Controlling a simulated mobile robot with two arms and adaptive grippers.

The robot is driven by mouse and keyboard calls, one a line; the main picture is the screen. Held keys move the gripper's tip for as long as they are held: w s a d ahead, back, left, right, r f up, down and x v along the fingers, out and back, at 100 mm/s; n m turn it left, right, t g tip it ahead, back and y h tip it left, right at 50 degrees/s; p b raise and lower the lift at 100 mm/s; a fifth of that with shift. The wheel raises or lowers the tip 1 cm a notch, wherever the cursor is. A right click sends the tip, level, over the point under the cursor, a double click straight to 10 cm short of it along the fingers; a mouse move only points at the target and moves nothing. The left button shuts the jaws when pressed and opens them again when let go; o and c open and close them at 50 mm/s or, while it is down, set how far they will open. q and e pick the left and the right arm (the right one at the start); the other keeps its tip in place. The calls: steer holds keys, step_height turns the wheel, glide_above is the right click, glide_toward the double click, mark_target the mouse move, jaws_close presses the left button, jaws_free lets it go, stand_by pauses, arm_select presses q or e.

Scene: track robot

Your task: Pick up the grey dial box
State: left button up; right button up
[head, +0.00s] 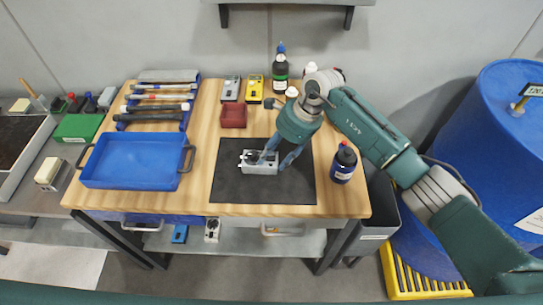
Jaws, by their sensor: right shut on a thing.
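The grey dial box (260,169) is on or just above the black mat (230,190) in the middle of the wooden table; I cannot tell whether it touches the mat. My right gripper (272,158) reaches down from the upper right and is shut on the box, its fingers at the box's top and right part. The fingers hide part of the box. My left gripper is not in view.
A blue tray (130,185) stands left on the table, with hammers (160,97) behind it. A small red bin (233,122), a grey meter (231,88) and a yellow meter (254,88) lie behind the mat. A dark bottle (343,165) stands right of it.

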steer(key=shift+s+a+r, duration=0.1)
steer(key=shift+r, duration=0.15)
jaws_close()
step_height(320, 180, up, 19)
steer(key=b, duration=0.4)
steer(key=shift+b, duration=0.35)
steer(key=shift+w+d, duration=0.2)
steer(key=shift+d, duration=0.3)
